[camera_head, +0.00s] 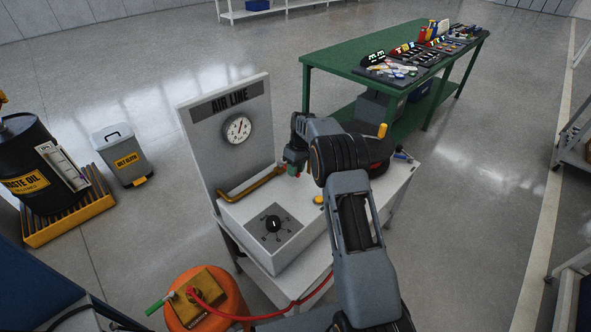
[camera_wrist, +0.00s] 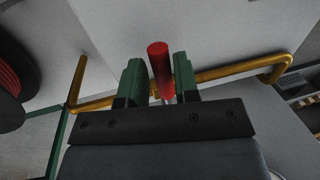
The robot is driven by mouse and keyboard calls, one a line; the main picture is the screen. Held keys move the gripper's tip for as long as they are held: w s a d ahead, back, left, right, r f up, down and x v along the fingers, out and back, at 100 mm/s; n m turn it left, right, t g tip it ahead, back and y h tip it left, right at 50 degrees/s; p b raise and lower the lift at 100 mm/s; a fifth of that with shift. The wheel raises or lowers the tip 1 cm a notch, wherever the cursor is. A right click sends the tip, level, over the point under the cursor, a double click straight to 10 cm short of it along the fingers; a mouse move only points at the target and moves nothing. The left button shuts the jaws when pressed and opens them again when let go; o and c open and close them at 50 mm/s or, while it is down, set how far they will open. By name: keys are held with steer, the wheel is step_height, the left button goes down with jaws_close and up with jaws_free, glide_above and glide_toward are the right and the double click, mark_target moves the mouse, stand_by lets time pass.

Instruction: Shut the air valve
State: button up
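The air line stand has an upright grey panel marked AIR LINE (camera_head: 229,95) with a round gauge (camera_head: 238,128). A bent yellow pipe (camera_head: 250,186) runs along its foot and shows in the wrist view (camera_wrist: 233,70). A red valve handle (camera_wrist: 160,62) stands up between the green fingers of my gripper (camera_wrist: 158,82), in front of the pipe. Narrow gaps show beside the handle, so the fingers look open around it. In the head view my gripper (camera_head: 293,166) is beside the panel's right edge; my arm hides much of the valve area.
A black knob (camera_head: 273,224) sits on the stand's grey plate. An orange tank (camera_head: 208,300) with a red hose stands in front. A waste oil drum (camera_head: 27,160) and a grey bin (camera_head: 121,155) are at left. A green bench (camera_head: 345,64) with tools stands behind.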

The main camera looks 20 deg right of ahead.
steer(key=shift+o, duration=1.3)
step_height(320, 180, up, 14)
steer(key=w+d+p, duration=0.1)
steer(key=d, duration=0.1)
steer(key=shift+w+d+f, duration=0.15)
steer(key=shift+f, duration=0.1)
